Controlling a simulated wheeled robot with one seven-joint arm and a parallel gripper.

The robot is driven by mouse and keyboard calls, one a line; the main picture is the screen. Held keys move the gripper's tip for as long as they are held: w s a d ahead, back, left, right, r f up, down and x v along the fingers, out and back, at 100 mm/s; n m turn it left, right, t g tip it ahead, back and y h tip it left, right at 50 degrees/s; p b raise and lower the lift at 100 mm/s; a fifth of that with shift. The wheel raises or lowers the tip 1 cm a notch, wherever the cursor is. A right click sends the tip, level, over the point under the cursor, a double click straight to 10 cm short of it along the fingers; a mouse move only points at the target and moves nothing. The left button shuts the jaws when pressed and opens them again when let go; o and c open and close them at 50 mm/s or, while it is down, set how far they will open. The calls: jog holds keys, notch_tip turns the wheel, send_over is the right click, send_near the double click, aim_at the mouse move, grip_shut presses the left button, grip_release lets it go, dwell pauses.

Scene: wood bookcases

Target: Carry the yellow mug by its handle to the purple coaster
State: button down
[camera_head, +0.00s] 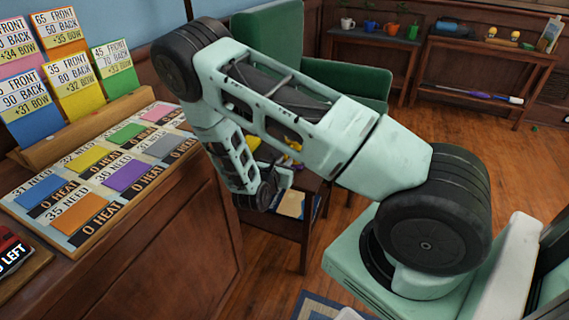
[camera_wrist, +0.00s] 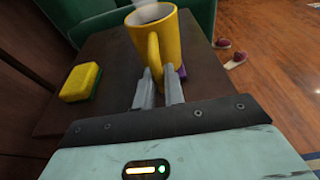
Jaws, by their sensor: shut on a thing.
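The yellow mug (camera_wrist: 168,38) is upright in the wrist view, with a dark inside and what looks like steam above it. My gripper (camera_wrist: 159,84) is shut on the mug's handle (camera_wrist: 153,60), which faces my wrist. A small purple patch, likely the purple coaster (camera_wrist: 182,72), shows just right of the fingers, low beside the mug. Most of it is hidden by the mug and finger. I cannot tell if the mug touches it. In the head view my arm hides most of the mug and gripper.
A dark wood side table (camera_wrist: 110,62) lies under the mug. A yellow and green sponge (camera_wrist: 81,82) sits on its left. A green armchair (camera_head: 345,80) stands behind. A large wood counter (camera_head: 150,235) with cards is at left. Wood floor (camera_head: 480,165) is open at right.

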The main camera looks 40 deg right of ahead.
jog(key=shift+f, duration=0.2)
jog(key=c, duration=1.5)
grip_release()
jog(key=shift+r, duration=0.25)
jog(key=s+a+r+m+g+y, duration=0.2)
jog(key=s+a+r+m+y, duration=0.3)
jog(key=a, duration=0.6)
jog(key=s+a+r+m+g+y, duration=0.2)
jog(key=s+a+r+m+y, duration=0.2)
jog(key=s+a+r, duration=0.6)
jog(key=s+a+r+m+g+y, duration=0.2)
jog(key=s+a+r+m+y, duration=0.3)
jog(key=s+a, duration=0.5)
jog(key=shift+a+r+m+y+p, duration=0.15)
jog(key=shift+a+r+m, duration=0.1)
jog(key=shift+a+r, duration=0.5)
jog(key=shift+a+r+m+y+p, duration=0.15)
jog(key=shift+a+r+m, duration=0.2)
jog(key=shift+a, duration=0.6)
